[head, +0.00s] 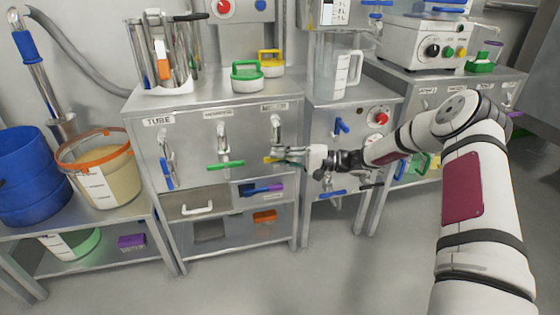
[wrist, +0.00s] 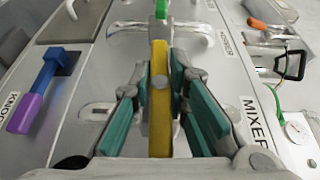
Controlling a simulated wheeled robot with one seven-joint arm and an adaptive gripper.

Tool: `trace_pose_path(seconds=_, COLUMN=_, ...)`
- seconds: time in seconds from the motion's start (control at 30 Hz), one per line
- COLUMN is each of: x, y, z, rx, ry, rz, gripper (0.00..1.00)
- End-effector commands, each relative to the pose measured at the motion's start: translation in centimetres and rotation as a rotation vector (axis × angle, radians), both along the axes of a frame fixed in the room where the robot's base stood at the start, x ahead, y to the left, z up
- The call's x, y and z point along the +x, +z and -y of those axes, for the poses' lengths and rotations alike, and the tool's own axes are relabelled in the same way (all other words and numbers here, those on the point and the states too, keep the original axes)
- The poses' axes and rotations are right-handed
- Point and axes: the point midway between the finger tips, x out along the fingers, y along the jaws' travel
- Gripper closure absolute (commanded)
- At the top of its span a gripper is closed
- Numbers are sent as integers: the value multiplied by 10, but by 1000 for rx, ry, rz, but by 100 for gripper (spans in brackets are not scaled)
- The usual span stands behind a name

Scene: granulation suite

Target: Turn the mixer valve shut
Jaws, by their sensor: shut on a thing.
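The mixer valve has a yellow handle (wrist: 159,95), under a label reading MIXER (wrist: 255,122). In the head view the handle (head: 269,160) shows only in part, at the right end of the steel cabinet's front, below its upright pipe (head: 277,131). It lies roughly level, crosswise to that pipe. My gripper (wrist: 160,112) is shut on the handle, its teal pads on both sides of it. In the head view my gripper (head: 290,158) comes in from the right and hides part of the handle.
Left of it on the same front are a level green valve handle (head: 226,165) and an upright blue one (head: 166,173) under TUBE. A blue-purple handle (head: 262,188) sits just below. Another cabinet (head: 345,105) with a red knob stands to the right. The floor in front is clear.

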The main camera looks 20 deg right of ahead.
Motion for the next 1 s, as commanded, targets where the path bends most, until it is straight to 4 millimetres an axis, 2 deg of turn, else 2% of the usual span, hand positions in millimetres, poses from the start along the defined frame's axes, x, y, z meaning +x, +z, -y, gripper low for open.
trace_pose_path(seconds=0.53, x=-1, y=-1, z=-2, rx=26, ry=3, rz=-3, gripper=100)
trace_pose_path(seconds=0.57, x=-1, y=-1, z=-2, rx=26, ry=4, rz=-3, gripper=80)
trace_pose_path(seconds=0.63, x=-1, y=-1, z=-2, rx=26, ry=3, rz=-3, gripper=64)
trace_pose_path(seconds=1.0, x=-1, y=0, z=2, rx=25, ry=0, rz=-1, gripper=63)
